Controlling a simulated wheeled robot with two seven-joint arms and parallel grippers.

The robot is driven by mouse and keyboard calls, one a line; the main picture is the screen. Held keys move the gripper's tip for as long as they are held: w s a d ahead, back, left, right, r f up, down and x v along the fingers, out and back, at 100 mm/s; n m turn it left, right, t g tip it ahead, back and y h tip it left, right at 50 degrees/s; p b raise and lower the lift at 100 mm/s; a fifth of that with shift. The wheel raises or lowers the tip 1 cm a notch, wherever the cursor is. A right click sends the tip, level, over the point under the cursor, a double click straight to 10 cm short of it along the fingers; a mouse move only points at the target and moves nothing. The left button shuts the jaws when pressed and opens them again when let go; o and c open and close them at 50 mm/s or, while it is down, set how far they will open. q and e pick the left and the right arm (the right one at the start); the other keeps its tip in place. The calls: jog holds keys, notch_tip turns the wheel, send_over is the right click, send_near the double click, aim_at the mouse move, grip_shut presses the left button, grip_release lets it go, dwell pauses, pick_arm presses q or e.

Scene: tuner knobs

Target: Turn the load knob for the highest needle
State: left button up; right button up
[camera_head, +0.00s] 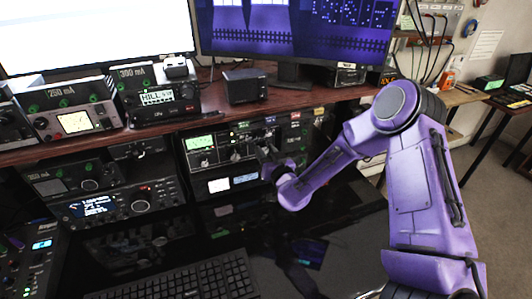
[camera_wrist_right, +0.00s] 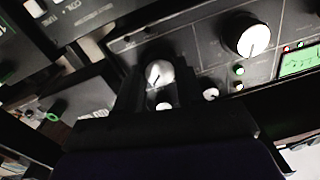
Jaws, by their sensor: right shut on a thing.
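The tuner, a dark panel with a lit green meter (camera_head: 200,142) and several knobs, stands under the wooden shelf; the meter also shows at the right edge of the right wrist view (camera_wrist_right: 300,62). Its needle is too small to read. My right gripper (camera_head: 268,156) is at the right part of this panel. In the right wrist view its dark fingers are shut around a round, pale-faced knob (camera_wrist_right: 158,74) with a dark pointer line. I cannot read whether its label says load. A larger white knob (camera_wrist_right: 246,37) is beside it, untouched. My left gripper is out of view.
A small white knob (camera_wrist_right: 211,94) is close to the fingers. Radios (camera_head: 97,206) stand on the left. A keyboard (camera_head: 185,281) lies in front on the glossy black desk. The shelf (camera_head: 220,112) overhangs the tuner closely. The desk just before the tuner is mostly clear.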

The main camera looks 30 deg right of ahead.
jog(key=n+b, duration=0.1)
jog(key=n, duration=0.4)
jog(key=shift+a, duration=0.15)
jog(key=shift+a+n+b, duration=0.1)
jog(key=shift+n+b, duration=0.7)
jog(key=shift+n, duration=2.2)
jog(key=o, duration=1)
jog(key=shift+o, duration=0.2)
jog(key=s+a+b, duration=0.2)
jog(key=s, duration=0.8)
jog(key=shift+r, duration=0.25)
jog(key=shift+s+a, duration=0.1)
